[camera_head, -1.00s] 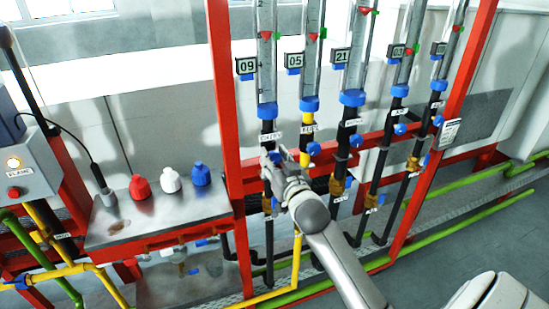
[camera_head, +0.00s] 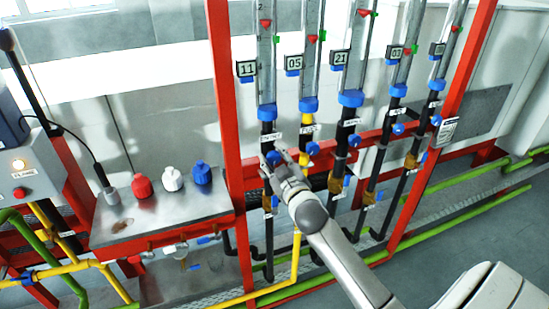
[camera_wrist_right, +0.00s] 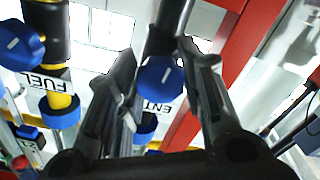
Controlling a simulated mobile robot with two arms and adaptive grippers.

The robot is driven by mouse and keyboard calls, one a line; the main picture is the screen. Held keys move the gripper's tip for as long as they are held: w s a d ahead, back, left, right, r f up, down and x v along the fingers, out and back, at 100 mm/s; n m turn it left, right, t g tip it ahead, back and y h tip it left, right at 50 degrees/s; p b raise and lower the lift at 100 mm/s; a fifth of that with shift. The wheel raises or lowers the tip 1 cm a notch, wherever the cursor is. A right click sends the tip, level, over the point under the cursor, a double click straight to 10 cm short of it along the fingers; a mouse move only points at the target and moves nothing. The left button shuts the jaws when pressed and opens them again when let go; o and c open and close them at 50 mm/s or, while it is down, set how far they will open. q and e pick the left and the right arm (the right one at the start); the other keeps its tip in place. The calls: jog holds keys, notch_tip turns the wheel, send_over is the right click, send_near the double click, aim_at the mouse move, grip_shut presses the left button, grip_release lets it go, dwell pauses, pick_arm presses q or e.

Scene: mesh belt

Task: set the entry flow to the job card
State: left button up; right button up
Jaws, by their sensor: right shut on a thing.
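My right gripper (camera_head: 276,166) is shut on the blue knob (camera_wrist_right: 160,78) of the leftmost flow tube (camera_head: 266,60), with a finger on either side of it in the wrist view. The label by the knob reads upside down there and begins "ENT" (camera_wrist_right: 156,107). The display (camera_head: 246,69) beside this tube reads 11. Inside the tube a red float (camera_head: 266,22) sits above a green pointer (camera_head: 275,40). A small white card (camera_head: 445,131) hangs on the right red post; its print is too small to read. My left gripper is not in view.
The neighbouring fuel tube has a display (camera_head: 294,62) reading 05 and its own blue knob (camera_head: 313,148) close by. Other tubes stand further right.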

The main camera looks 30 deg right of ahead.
dwell(0.4)
jog(key=o, duration=1)
jog(key=shift+o, duration=0.2)
jog(key=shift+s, duration=0.1)
jog(key=v, duration=1.1)
jog(key=shift+s, duration=0.4)
